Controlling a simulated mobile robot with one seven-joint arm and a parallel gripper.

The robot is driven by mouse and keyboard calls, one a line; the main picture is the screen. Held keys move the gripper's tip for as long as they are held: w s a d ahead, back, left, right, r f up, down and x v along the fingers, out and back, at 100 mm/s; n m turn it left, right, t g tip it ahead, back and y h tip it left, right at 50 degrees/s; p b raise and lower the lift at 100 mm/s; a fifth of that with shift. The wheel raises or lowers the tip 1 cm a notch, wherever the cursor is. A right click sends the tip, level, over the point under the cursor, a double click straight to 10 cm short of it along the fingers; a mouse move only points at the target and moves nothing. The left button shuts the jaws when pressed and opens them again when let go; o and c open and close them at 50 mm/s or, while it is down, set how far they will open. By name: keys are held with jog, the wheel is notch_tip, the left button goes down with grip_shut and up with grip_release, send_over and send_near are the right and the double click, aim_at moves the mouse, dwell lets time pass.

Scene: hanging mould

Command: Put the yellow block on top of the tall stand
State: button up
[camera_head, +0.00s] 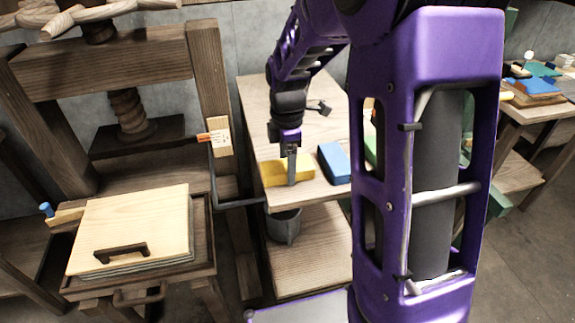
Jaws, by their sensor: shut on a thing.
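The yellow block (274,173) is at the front left of the wooden table (308,199). My gripper (292,177) points down and is shut on the block, with a finger in front of its near side. I cannot tell whether the block rests on the table top or is held just above it. I cannot make out a tall stand for certain; my purple arm hides much of the view to the right of the table.
A blue block (334,162) lies just right of the yellow one. A grey bucket (284,226) is under the table's front edge. A wooden screw press (130,112) stands at left, with a pale board (135,218) before it. Another cluttered table (535,112) is at right.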

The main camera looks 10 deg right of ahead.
jog(key=o, duration=1.5)
jog(key=shift+f, duration=0.1)
jog(key=shift+c, duration=0.2)
notch_tip(320, 180, up, 12)
jog(key=p, duration=0.1)
jog(key=shift+p, duration=0.4)
